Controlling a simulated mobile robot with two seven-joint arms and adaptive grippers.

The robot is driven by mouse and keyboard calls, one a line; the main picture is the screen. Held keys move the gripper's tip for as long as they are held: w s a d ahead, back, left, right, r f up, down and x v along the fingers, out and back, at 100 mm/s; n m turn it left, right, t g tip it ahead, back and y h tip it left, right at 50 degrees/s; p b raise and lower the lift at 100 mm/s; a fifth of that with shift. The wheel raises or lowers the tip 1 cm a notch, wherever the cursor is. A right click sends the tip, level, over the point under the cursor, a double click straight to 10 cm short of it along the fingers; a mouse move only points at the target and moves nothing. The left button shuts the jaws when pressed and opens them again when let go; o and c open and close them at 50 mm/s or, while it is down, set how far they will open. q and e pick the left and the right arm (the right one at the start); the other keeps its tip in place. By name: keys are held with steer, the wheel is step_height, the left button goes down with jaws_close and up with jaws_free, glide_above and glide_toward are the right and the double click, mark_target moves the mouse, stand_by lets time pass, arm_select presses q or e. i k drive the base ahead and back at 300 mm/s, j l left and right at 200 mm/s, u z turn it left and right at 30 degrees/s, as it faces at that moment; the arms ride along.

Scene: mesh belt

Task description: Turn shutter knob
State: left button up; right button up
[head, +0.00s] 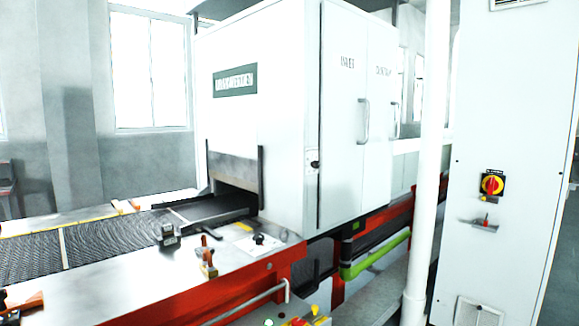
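A small black knob (259,239) sits on a light plate on the metal deck, just in front of the big white machine. It looks like the shutter knob, but its marking is too small to read. A grey metal shutter plate (233,168) hangs over the machine's opening, with a dark gap below it where the mesh belt (110,237) enters. A red and yellow rotary switch (492,185) is on the white cabinet at the right. Neither of my grippers shows in the head view.
The white machine (290,120) fills the middle. A white vertical pipe (428,160) stands before the cabinet (520,120). An orange-handled part (208,262) and a dark block (167,235) stand on the deck. Coloured controls (300,321) show at the bottom edge.

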mark_target(316, 164)
steer(key=i+l+u, duration=0.2)
steer(key=l+u, duration=0.15)
steer(key=l, duration=0.2)
steer(key=i+l+u, duration=0.3)
steer(key=l, duration=0.4)
steer(key=i+l+u, duration=0.1)
steer(key=l, duration=0.45)
steer(key=i+l, duration=0.1)
steer(key=l, duration=0.35)
steer(key=i+l, duration=0.1)
steer(key=l, duration=0.4)
steer(key=i+l, duration=0.1)
steer(key=l, duration=0.35)
steer(key=i+l+u, duration=0.1)
steer(key=l, duration=0.4)
steer(key=i+l, duration=0.1)
steer(key=l, duration=0.35)
steer(key=i+l, duration=0.1)
steer(key=l, duration=0.4)
